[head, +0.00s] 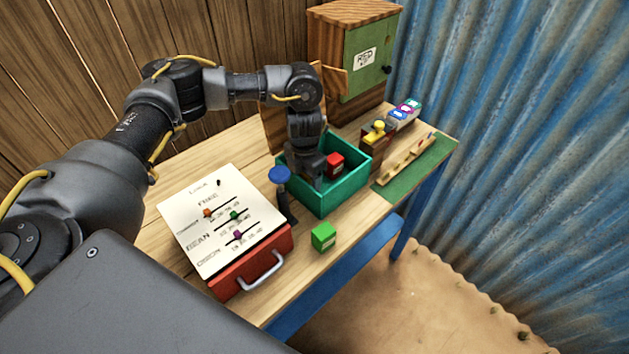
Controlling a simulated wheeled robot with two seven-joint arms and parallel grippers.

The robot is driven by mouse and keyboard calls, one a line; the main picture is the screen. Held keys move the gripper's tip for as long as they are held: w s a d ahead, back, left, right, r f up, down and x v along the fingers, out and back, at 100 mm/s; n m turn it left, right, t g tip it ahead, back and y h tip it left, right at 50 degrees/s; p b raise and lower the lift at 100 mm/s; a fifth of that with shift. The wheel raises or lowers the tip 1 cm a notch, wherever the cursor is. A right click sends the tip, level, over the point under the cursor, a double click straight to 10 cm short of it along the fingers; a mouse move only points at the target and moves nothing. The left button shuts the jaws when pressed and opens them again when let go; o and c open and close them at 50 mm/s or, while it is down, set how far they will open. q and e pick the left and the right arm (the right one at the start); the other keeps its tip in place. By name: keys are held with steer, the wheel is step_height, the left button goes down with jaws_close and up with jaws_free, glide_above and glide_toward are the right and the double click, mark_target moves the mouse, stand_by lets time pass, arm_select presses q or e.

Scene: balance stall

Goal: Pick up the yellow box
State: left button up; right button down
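No yellow box shows clearly. A small yellow piece (379,125) sits on a brown block behind the right side of the green tray (343,202); I cannot tell if it is a box. My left gripper (312,180) points down into the tray from above, at its left part. Its fingertips are partly hidden, so I cannot tell whether they are open or hold anything. A red box (335,164) lies in the tray just right of the gripper. A green box (323,237) stands on the table in front of the tray. My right gripper is not in view.
A blue-topped dark post (280,176) stands close left of the tray. A white slider board (215,246) lies above a red drawer (255,268). A wooden cabinet (330,35) stands behind. A wooden rack (403,160) lies on a green mat at right.

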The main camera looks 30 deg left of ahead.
arm_select(q)
steer(key=shift+f, duration=0.75)
steer(key=shift+d, duration=0.15)
steer(key=c, duration=1.1)
steer(key=shift+r, duration=0.15)
step_height(320, 180, up, 10)
steer(key=shift+f+b, duration=0.1)
steer(key=shift+b, duration=0.2)
